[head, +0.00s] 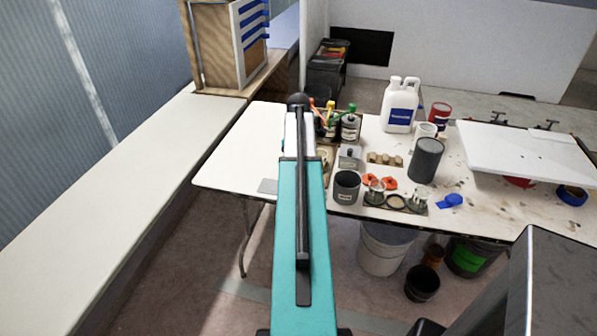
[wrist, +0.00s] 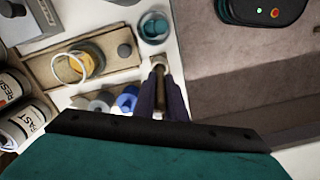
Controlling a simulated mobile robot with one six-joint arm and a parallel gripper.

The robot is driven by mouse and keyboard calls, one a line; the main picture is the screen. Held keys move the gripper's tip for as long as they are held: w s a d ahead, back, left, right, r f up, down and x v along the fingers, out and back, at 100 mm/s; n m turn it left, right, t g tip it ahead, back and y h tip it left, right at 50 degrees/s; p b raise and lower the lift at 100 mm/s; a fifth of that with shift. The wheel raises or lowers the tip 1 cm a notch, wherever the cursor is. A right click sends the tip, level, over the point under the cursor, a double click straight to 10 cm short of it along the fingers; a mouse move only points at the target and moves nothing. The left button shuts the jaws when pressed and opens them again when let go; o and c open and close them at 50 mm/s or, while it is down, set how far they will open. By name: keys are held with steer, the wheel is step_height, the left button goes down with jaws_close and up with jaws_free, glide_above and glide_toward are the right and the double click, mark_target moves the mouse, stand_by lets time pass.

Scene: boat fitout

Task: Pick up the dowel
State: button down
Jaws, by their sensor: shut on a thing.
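My gripper (wrist: 160,92) shows in the wrist view, its two dark fingers pointing away from the camera near the table's edge. It is shut on a slim, light brown wooden piece, which looks like the dowel (wrist: 158,64). Only its tip end shows between the fingers; the rest is hidden by them. In the head view my teal arm reaches over the front left of the table (head: 225,165) and hides the gripper and the dowel.
In the wrist view a wooden holder (wrist: 100,66) with a clear cup, a blue-teal cup (wrist: 154,27) and labelled bottles (wrist: 30,120) stand close by. In the head view a grey cup (head: 347,188), dark cylinder (head: 426,160) and white jug (head: 400,105) stand right of my arm.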

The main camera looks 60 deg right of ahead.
step_height(320, 180, up, 8)
steer(key=shift+f+b, duration=0.15)
steer(key=shift+b, duration=0.6)
steer(key=shift+r, duration=0.35)
steer(key=shift+r, duration=0.1)
